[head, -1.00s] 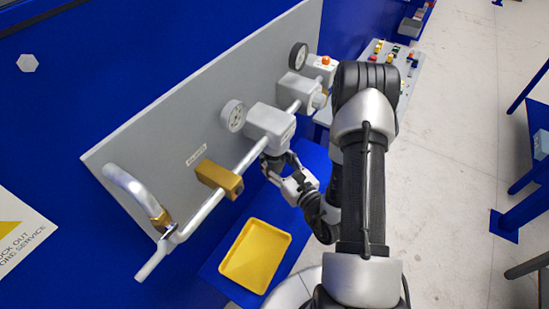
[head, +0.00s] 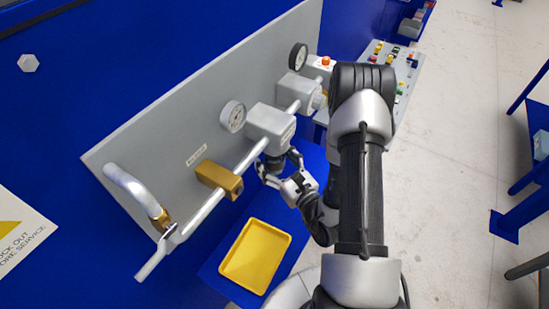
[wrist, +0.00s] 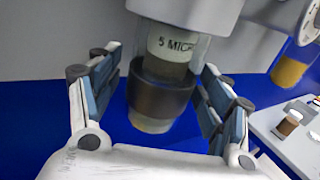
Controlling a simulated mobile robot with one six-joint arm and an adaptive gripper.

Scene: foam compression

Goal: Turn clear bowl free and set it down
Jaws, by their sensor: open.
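The clear bowl (wrist: 192,52) hangs under the grey filter housing (head: 270,123). Inside it a pale filter reads "5 MICR". A dark band (wrist: 162,88) wraps the bowl, and a clear rounded end (wrist: 150,123) shows below the band. My gripper (head: 277,162) is open below the housing. In the wrist view its fingers (wrist: 160,98) stand on both sides of the bowl, with gaps visible between the pads and the bowl. In the head view the fingers partly hide the bowl.
A yellow tray (head: 226,272) lies on the blue surface, below and left of my gripper. A second grey housing (head: 297,88) with an amber bowl (wrist: 289,72) is to the right. Gauges, a brass block (head: 218,178) and a pipe (head: 190,222) line the grey panel.

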